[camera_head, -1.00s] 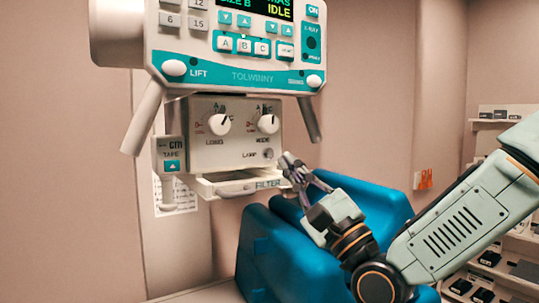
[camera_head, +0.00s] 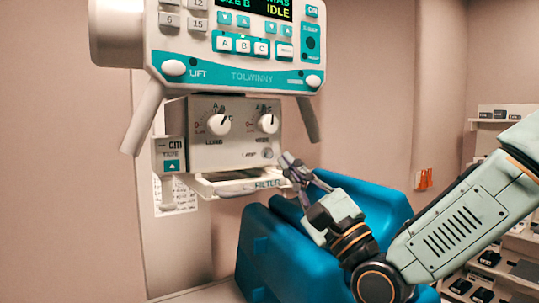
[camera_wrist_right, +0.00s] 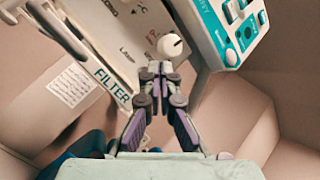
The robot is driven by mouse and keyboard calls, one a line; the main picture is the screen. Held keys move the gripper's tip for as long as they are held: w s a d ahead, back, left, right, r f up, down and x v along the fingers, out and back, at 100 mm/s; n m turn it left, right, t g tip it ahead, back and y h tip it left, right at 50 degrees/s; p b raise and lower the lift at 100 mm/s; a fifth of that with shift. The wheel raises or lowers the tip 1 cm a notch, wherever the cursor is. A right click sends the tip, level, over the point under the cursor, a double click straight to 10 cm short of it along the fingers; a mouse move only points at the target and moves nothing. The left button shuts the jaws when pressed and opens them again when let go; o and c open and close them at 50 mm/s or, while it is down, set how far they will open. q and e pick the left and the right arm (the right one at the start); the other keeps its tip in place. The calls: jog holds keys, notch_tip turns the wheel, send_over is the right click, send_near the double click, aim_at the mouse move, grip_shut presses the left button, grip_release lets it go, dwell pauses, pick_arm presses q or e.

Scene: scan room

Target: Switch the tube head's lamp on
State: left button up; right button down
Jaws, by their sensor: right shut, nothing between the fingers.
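The tube head (camera_head: 235,75) hangs at the upper middle of the head view. Its lower panel (camera_head: 232,138) carries two white knobs, the left (camera_head: 219,124) and the right (camera_head: 268,124). A small round button (camera_head: 268,154) beside the LAMP label sits at the panel's lower right. My right gripper (camera_head: 285,158) is shut and empty, with its tips just right of the button; I cannot tell whether they touch it. In the right wrist view the closed fingertips (camera_wrist_right: 160,66) are in front of the panel, below a knob (camera_wrist_right: 170,46); the button is not clearly visible. My left gripper is not in view.
A filter tray (camera_head: 240,185) juts out under the panel. Two handles flank it, left (camera_head: 143,117) and right (camera_head: 308,119). A blue padded piece (camera_head: 285,250) stands below and behind my right arm. Shelves (camera_head: 497,125) are at the far right.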

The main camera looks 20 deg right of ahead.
dwell(0.3)
jog(key=s+n+p, duration=0.1)
jog(key=n+p, duration=0.1)
jog(key=n, duration=0.3)
jog(key=s+d+n+p, duration=0.1)
jog(key=n+p, duration=0.2)
jog(key=n, duration=0.3)
jog(key=s+r+n+h+p, duration=0.1)
jog(key=s+n+p, duration=0.1)
jog(key=n, duration=0.3)
jog(key=shift+s+d+n+p, duration=0.1)
jog(key=shift+d+n+p, duration=0.05)
jog(key=shift+n+p, duration=0.2)
jog(key=shift+d, duration=0.1)
